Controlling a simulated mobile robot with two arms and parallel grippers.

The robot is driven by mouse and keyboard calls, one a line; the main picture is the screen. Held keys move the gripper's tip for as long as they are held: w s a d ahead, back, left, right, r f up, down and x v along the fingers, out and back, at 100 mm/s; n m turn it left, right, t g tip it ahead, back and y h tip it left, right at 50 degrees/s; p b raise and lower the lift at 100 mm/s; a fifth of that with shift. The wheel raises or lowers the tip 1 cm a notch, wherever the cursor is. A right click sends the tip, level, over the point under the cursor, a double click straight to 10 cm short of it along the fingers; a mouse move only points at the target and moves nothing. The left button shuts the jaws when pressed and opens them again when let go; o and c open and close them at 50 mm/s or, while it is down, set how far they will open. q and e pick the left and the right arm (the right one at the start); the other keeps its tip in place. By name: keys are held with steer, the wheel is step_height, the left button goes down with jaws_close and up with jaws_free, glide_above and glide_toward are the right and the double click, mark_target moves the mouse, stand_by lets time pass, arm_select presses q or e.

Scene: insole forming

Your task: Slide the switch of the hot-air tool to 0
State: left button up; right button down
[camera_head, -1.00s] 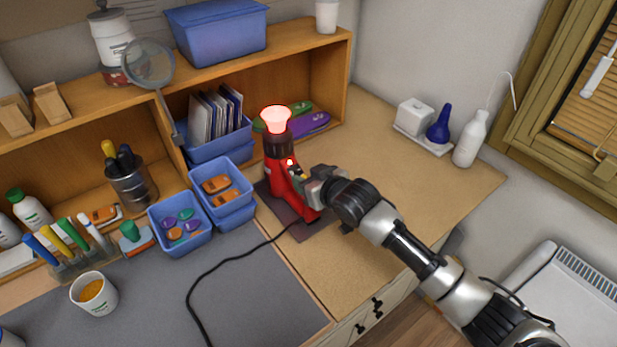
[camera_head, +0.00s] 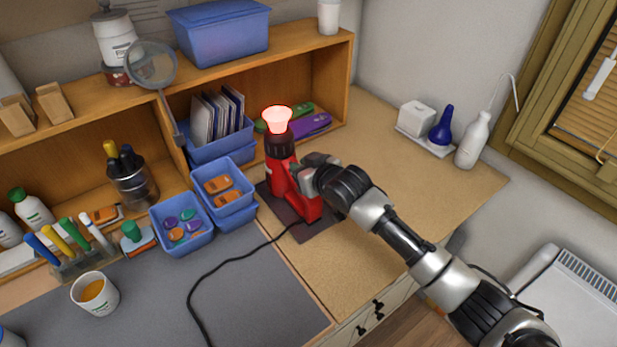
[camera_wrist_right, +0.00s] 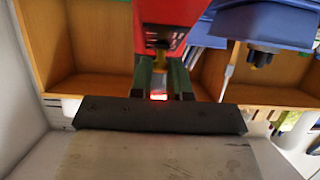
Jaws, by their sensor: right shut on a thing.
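The hot-air tool (camera_head: 281,177) stands upright on a dark mat (camera_head: 314,231), with a red body, a dark collar and a nozzle (camera_head: 277,120) glowing pale red at the top. My right gripper (camera_head: 303,168) is at the upper right side of the red body. In the right wrist view the red body (camera_wrist_right: 178,14) comes down from the top, and my right gripper (camera_wrist_right: 160,72) is shut on a small yellowish-brown part between its fingers, which I take for the switch (camera_wrist_right: 160,60). The switch's markings cannot be read. My left gripper is out of view.
Blue bins (camera_head: 184,240) with small parts stand left of the tool, and the wooden shelf (camera_head: 327,75) is behind it. A black cable (camera_head: 222,264) runs over the grey mat. The wooden worktop (camera_head: 400,150) to the right is mostly free; a white bottle (camera_head: 473,140) stands near the wall.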

steer(key=shift+w+r, duration=0.1)
steer(key=c, duration=1.1)
jaws_free()
steer(key=b+v, duration=0.1)
steer(key=v, duration=1)
steer(key=shift+b, duration=0.4)
